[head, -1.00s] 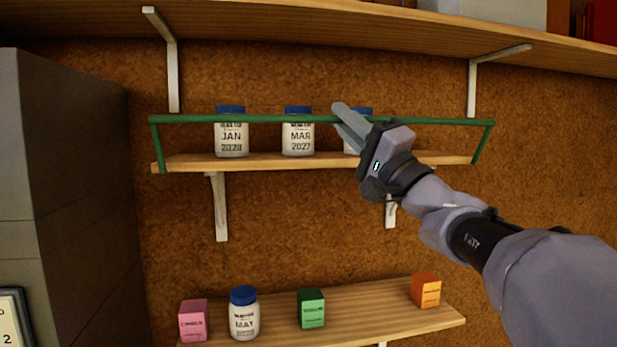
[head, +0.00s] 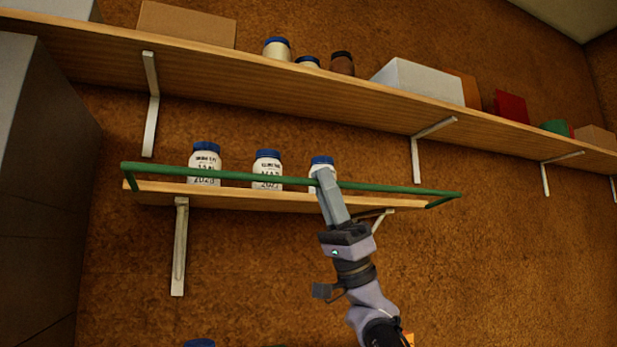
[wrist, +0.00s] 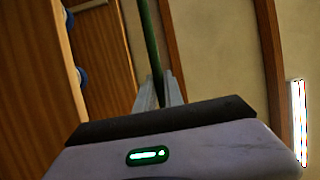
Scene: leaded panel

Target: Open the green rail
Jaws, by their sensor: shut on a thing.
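The green rail (head: 230,175) runs along the front of a small wooden shelf (head: 240,200), with a short arm at each end. It crosses in front of the lower part of the jars. My gripper (head: 325,178) reaches up from below and is shut on the rail, right of its middle. In the wrist view the rail (wrist: 149,45) runs between the fingers (wrist: 160,92). On the shelf stand a left jar (head: 205,163), a middle jar (head: 267,170) and a right jar (head: 320,164), white with blue lids. My gripper partly covers the right jar.
A long upper shelf (head: 250,85) with boxes and jars overhangs the small shelf. A grey cabinet (head: 45,180) stands at the left. A white bracket (head: 180,245) supports the small shelf. The wall at lower right is clear.

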